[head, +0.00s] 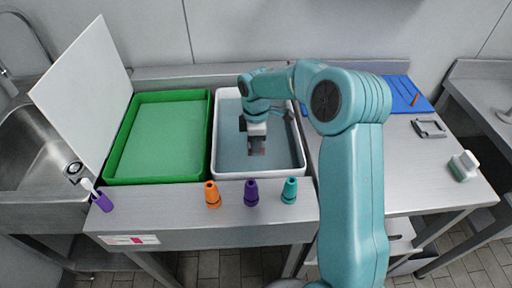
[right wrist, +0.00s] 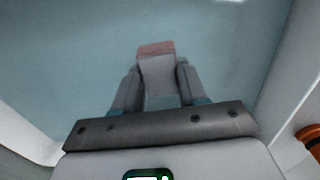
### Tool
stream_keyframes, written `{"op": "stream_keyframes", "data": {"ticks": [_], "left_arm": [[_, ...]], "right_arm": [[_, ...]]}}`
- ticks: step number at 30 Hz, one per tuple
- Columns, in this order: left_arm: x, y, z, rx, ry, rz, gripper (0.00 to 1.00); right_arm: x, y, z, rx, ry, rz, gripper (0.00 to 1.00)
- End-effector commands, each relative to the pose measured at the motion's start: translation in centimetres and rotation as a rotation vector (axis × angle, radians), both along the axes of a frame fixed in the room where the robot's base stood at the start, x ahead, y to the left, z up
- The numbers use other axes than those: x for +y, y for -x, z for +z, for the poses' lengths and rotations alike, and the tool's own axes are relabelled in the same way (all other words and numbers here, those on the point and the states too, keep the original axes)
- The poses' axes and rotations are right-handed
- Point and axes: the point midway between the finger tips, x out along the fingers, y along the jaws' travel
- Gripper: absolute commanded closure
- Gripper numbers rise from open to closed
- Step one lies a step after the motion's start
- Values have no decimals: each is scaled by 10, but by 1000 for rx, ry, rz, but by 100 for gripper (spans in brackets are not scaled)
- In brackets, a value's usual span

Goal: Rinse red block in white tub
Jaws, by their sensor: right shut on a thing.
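The white tub (head: 302,160) stands in the middle of the counter with grey-blue liquid in it. My right gripper (head: 257,150) reaches down into the tub, near its middle. It is shut on the red block (right wrist: 155,48), whose dull reddish end shows beyond the fingertips in the right wrist view. My left gripper is not in view.
A green tub (head: 208,130) stands left of the white one. A white board (head: 85,95) leans at left by a sink. A blue tray (head: 405,95) lies at right.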

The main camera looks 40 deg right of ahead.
Motion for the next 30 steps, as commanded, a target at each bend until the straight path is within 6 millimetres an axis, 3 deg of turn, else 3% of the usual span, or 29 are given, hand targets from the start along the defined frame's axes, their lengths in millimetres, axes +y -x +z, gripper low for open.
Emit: {"op": "stream_keyframes", "data": {"ticks": [30], "left_arm": [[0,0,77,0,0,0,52]], "right_arm": [[0,0,95,-1,0,0,90]]}}
